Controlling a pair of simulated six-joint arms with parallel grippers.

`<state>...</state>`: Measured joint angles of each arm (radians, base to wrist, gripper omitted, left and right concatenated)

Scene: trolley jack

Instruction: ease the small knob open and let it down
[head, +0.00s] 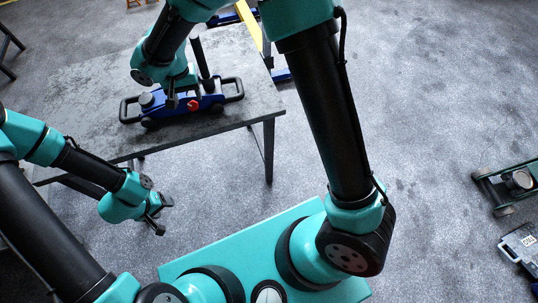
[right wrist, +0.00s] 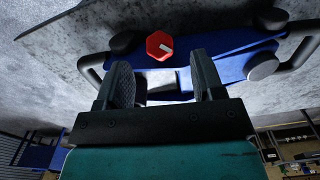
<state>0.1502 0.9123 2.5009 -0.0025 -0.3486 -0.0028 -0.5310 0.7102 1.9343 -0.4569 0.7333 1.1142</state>
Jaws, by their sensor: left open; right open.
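The blue trolley jack (head: 215,100) stands on the dark grey table, with a black loop handle at each end and a black lever rising from it. Its small red knob (head: 193,106) is on the side facing me. In the right wrist view the knob (right wrist: 159,46) is a red hexagon with a pale mark, just beyond the fingertips. My right gripper (head: 181,100) is over the jack beside the knob. Its fingers (right wrist: 163,78) are apart with nothing gripped. My left gripper (head: 160,214) is open and empty, below the table's front edge and away from the jack.
The table (head: 85,85) has bare room left of the jack. A yellow post (head: 250,24) stands behind the table. A green wheeled jack (head: 510,183) and a grey case (head: 522,246) are on the floor at the far right.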

